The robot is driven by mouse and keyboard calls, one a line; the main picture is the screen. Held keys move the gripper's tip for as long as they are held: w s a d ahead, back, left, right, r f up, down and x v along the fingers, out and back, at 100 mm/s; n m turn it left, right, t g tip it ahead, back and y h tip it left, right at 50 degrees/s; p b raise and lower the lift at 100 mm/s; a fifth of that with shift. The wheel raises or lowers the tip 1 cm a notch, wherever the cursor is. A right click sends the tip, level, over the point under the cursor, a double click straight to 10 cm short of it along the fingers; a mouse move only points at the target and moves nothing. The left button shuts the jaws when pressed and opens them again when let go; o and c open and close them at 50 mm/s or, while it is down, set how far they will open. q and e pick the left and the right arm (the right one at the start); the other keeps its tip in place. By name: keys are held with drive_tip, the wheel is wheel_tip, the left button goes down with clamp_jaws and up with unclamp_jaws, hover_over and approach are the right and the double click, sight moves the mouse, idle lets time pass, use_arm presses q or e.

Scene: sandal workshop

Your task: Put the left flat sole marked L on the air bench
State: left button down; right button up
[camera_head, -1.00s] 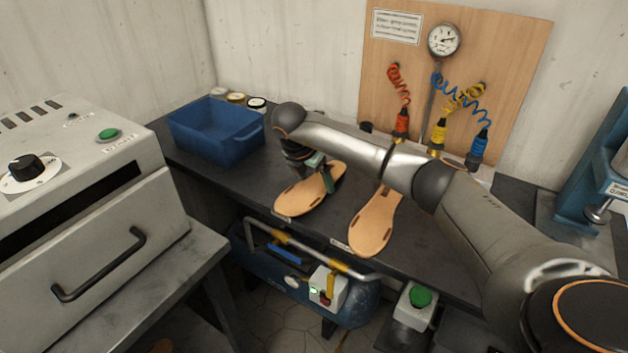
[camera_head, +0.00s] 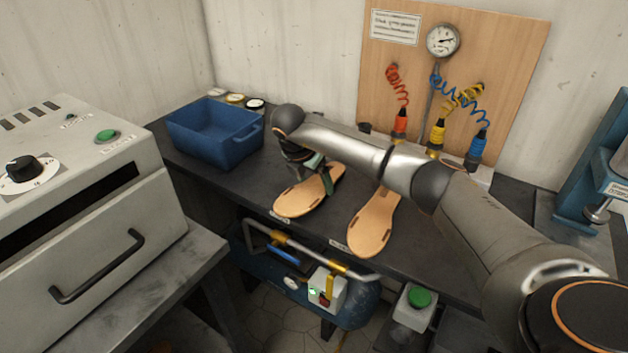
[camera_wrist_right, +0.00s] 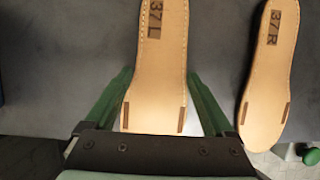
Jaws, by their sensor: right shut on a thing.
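The left sole, a tan flat sole marked 37 L (camera_wrist_right: 160,60), lies between the green fingers of my right gripper (camera_wrist_right: 159,75) in the right wrist view. In the head view this sole (camera_head: 297,199) is on the dark air bench (camera_head: 228,184), close to its front edge. My right gripper (camera_head: 322,174) is shut on the sole, one finger at each side. I cannot tell any small gap under the sole. My left gripper is not in view.
The matching sole marked 37 R (camera_wrist_right: 268,60) lies to the right, also in the head view (camera_head: 372,226). A blue bin (camera_head: 205,150) stands at the back left. A board with a gauge (camera_head: 443,40) and coiled hoses stands behind. A grey oven (camera_head: 90,220) is at left.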

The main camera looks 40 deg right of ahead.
drive_tip(key=shift+f, duration=0.15)
drive_tip(key=o, duration=1.1)
drive_tip(key=v, duration=1.2)
drive_tip(key=shift+a+r+b, duration=0.15)
drive_tip(key=shift+r+b, duration=0.1)
drive_tip(key=shift+b, duration=0.15)
drive_tip(key=shift+s, duration=0.15)
